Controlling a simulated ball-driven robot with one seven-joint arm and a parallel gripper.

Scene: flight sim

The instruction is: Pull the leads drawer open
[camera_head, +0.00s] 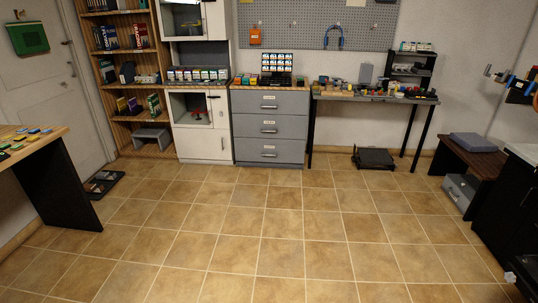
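A grey cabinet with three stacked drawers stands against the far wall, left of the picture's middle. Its top drawer (250,102), middle drawer (250,126) and bottom drawer (250,151) each have a metal handle and a small pale label. All three look shut, with their fronts flush. The labels are too small to read, so I cannot tell which is the leads drawer.
The tiled floor (280,230) before the drawers is clear. A white cabinet (201,143) adjoins them on the left, a workbench (365,97) on the right. A black low stand (374,158) is under the bench. Tables flank the left (50,150) and right (480,155).

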